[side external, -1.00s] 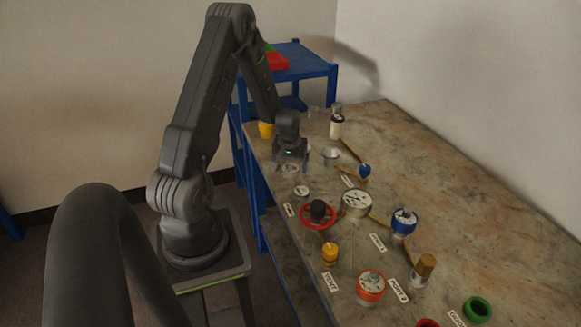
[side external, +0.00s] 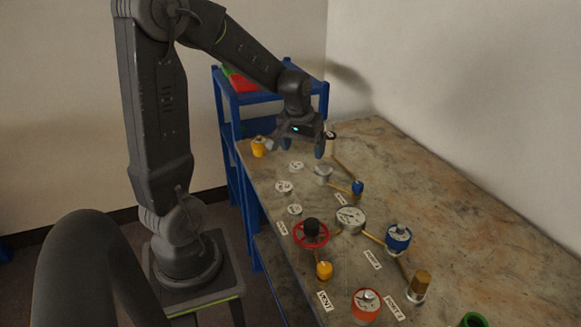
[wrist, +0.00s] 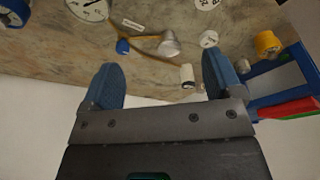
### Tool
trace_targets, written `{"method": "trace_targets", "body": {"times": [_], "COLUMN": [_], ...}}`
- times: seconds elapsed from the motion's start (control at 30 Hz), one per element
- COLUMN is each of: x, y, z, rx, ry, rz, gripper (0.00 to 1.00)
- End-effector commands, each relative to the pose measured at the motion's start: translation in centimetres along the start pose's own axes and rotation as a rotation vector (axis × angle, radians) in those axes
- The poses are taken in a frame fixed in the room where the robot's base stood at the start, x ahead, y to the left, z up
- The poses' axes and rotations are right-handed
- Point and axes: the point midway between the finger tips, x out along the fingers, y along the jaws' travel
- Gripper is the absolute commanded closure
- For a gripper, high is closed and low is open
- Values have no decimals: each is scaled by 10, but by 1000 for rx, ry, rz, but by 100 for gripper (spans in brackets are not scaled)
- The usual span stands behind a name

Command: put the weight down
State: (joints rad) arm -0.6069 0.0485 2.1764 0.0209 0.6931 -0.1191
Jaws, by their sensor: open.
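My gripper (side external: 297,146) is open and raised over the far end of the bench. A yellow-topped piece (side external: 258,147) stands at the far left edge and also shows in the wrist view (wrist: 267,44). I cannot tell for certain which piece is the weight.
A silver fitting (side external: 323,174), a blue valve (side external: 358,188), a round gauge (side external: 351,220) and a red handwheel (side external: 311,235) stand along brass pipes. A white cylinder (side external: 331,144) is behind the gripper. A blue shelf (side external: 262,97) adjoins the bench. The bench's right side is mostly clear.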

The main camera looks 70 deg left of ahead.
Motion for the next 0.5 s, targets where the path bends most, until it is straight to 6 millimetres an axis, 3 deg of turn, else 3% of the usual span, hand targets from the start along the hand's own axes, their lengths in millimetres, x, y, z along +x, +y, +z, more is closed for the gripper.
{"method": "trace_targets", "body": {"times": [0.03,0.2,0.4,0.5], "x": [-24,-84,-126,-136], "y": [22,70,89,89], "z": [16,81,156,180], "rx": [79,314,546,618], "ry": [35,123,208,234], "rz": [22,95,185,217], "gripper": [15,15,15,15]}}
